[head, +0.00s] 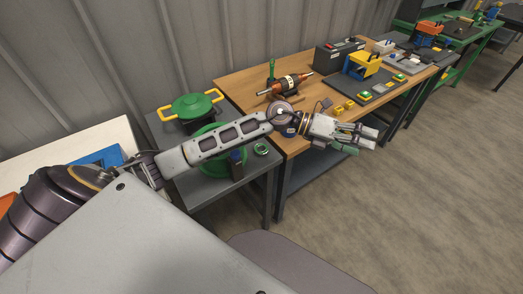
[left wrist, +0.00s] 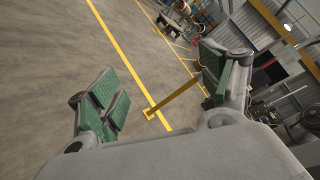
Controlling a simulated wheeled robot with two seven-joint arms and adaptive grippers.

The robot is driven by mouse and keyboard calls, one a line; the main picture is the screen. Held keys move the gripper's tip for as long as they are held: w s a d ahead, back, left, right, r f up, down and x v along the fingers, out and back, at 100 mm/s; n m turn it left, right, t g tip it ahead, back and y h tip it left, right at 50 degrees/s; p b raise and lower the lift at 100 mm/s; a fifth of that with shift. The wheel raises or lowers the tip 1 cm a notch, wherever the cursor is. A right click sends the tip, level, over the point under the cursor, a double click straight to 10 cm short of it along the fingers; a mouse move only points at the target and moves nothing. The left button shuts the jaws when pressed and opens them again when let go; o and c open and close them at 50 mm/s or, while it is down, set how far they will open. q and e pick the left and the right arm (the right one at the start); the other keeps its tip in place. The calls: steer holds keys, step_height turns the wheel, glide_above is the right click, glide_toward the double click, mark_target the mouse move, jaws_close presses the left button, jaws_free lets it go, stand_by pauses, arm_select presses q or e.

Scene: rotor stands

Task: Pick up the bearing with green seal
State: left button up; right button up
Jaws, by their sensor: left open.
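A small dark ring with a green face (head: 261,149), which looks like the bearing with green seal, lies on the grey side table (head: 213,196). It is beside a dark upright block (head: 237,165), below my left forearm in the head view. My left gripper (head: 364,139) is open and empty, past the front edge of the wooden bench, to the right of the ring and well apart from it. In the left wrist view its green-padded fingers (left wrist: 165,92) are spread over bare floor. The bearing is not in that view. My right gripper is not in view.
The wooden bench (head: 235,85) holds a rotor on stands (head: 286,86), yellow blocks and a grey plate with green and yellow parts. A green pot with yellow handles (head: 192,106) stands on the grey table. My left arm hides part of both tables. Open floor lies at right.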

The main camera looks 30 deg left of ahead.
arm_select(q)
steer(key=a+f+m+g+y, duration=0.3)
steer(key=a+f+y, duration=0.55)
steer(key=a, duration=0.35)
steer(key=w+a+g+y, duration=0.1)
steer(key=a+y, duration=0.6)
steer(key=a, duration=1.2)
steer(key=shift+w+a+r+n+y, duration=0.3)
steer(key=shift+a+y, duration=0.05)
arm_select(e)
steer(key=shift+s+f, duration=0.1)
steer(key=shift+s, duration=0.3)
arm_select(q)
steer(key=shift+f, duration=0.15)
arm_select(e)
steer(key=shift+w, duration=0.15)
